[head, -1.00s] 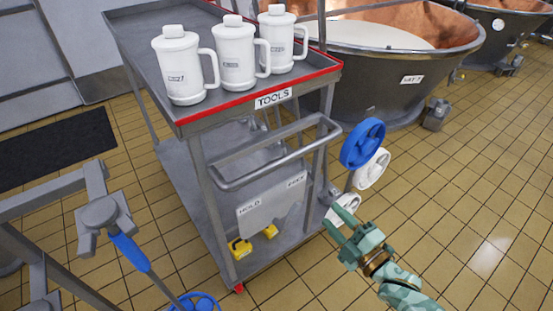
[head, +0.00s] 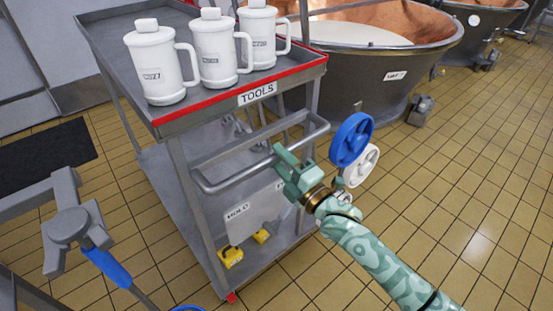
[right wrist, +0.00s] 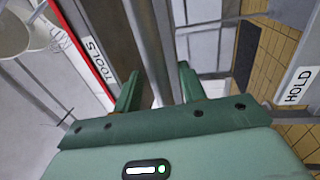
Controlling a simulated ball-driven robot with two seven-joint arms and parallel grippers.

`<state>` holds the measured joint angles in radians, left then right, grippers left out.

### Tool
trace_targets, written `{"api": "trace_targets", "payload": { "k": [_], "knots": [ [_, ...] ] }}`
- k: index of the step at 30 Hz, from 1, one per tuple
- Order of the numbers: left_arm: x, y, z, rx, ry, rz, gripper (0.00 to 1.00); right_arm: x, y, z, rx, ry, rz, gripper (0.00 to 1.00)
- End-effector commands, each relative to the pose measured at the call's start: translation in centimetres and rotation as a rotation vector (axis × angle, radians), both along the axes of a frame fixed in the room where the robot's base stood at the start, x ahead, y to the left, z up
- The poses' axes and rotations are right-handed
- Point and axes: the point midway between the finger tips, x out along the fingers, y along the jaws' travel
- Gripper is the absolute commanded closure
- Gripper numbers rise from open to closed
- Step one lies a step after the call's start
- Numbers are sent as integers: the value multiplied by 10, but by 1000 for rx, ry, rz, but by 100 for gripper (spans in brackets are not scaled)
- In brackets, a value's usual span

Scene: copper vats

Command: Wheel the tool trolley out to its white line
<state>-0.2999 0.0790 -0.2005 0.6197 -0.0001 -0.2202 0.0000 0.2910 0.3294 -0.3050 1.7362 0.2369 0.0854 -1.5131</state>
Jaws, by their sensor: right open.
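The grey tool trolley (head: 240,95) has a red-edged top and a "TOOLS" label. Its tubular push handle (head: 235,183) sticks out from the near end. My right gripper (head: 281,163) is open at the right part of this handle. In the right wrist view, a grey bar (right wrist: 152,60), which looks like the handle, runs between the open fingers; I cannot tell whether they touch it. A plate marked "HOLD" (head: 238,212) hangs below the handle, partly behind the gripper; yellow pedals (head: 231,257) sit at its foot. My left gripper and the white line are not in view.
Several white jugs (head: 218,50) stand on the trolley top. A copper-lined vat (head: 385,75) stands behind and right. Blue (head: 351,140) and white (head: 362,165) handwheels are close beside the trolley's right side. A dark mat (head: 45,155) lies left. Tiled floor (head: 470,190) is clear at right.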

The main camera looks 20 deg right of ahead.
Motion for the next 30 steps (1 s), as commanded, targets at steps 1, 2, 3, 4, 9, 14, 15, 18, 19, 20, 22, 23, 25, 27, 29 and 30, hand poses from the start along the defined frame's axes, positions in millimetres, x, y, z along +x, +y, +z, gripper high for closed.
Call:
{"api": "trace_targets", "payload": {
  "k": [1, 2, 3, 4, 9, 14, 15, 18, 19, 20, 22, 23, 25, 27, 29, 30],
  "knots": [
    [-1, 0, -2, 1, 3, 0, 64, 5, 2, -1, 0, 0, 0, 59],
    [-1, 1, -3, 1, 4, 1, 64, 7, 2, 0, 0, 0, 0, 59],
    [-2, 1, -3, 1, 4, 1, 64, 9, 3, 1, -1, -1, 0, 59],
    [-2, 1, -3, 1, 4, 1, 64, 11, 4, 2, -1, 0, 0, 59],
    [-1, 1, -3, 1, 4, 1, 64, 12, 4, 3, 0, 0, 0, 59],
    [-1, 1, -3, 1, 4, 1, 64, 12, 4, 3, 0, 0, 0, 70],
    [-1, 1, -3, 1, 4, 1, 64, 12, 4, 3, 0, 0, 0, 81],
    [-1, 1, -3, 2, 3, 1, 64, 12, 4, 3, 0, 0, 0, 100],
    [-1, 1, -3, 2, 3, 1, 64, 12, 4, 3, 0, 0, 0, 100],
    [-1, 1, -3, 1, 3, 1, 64, 12, 4, 3, 0, 0, 0, 100],
    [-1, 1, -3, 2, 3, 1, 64, 12, 4, 3, 0, 0, 0, 100],
    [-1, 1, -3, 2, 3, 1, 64, 11, 4, 3, 0, 1, 0, 100],
    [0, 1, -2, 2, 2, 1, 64, 11, 3, 3, -1, 1, 0, 100],
    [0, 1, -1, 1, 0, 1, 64, 9, 2, 3, -1, 1, 0, 100],
    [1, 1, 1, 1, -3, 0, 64, 7, 1, 4, 0, 1, 0, 100],
    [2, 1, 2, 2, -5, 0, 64, 6, 0, 4, -1, 2, 1, 100]
  ]
}}
